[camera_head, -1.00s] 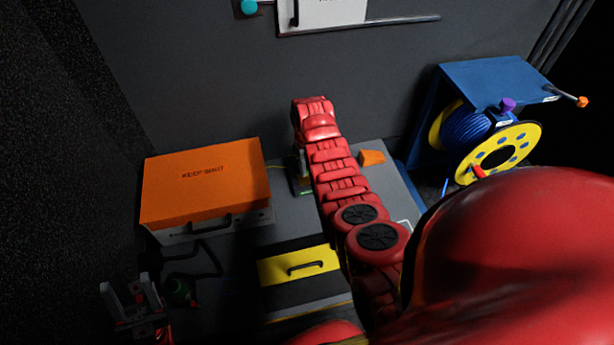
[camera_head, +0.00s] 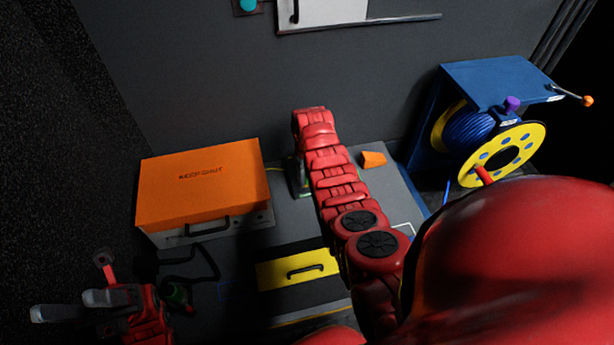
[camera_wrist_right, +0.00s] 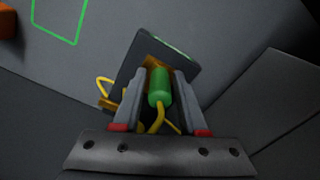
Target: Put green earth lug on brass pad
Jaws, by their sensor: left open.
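In the right wrist view the green earth lug (camera_wrist_right: 159,86) has a yellow lead trailing from its lower end. It sits between the fingers of my right gripper (camera_wrist_right: 161,78), which are closed against its sides. Just beyond the lug a brass-coloured surface, seemingly the brass pad (camera_wrist_right: 155,63), shows on a dark tilted block (camera_wrist_right: 180,50). Whether the lug touches it I cannot tell. In the head view my right arm hides the right gripper and the lug. My left gripper (camera_head: 68,305) is open and empty at the lower left, its fingers pointing left.
An orange-lidded case (camera_head: 200,190) stands left on the grey bench (camera_head: 295,222). An orange wedge (camera_head: 373,159) lies right of my right arm. A blue cable reel (camera_head: 500,140) stands at the right. A yellow drawer front (camera_head: 290,272) is below the bench.

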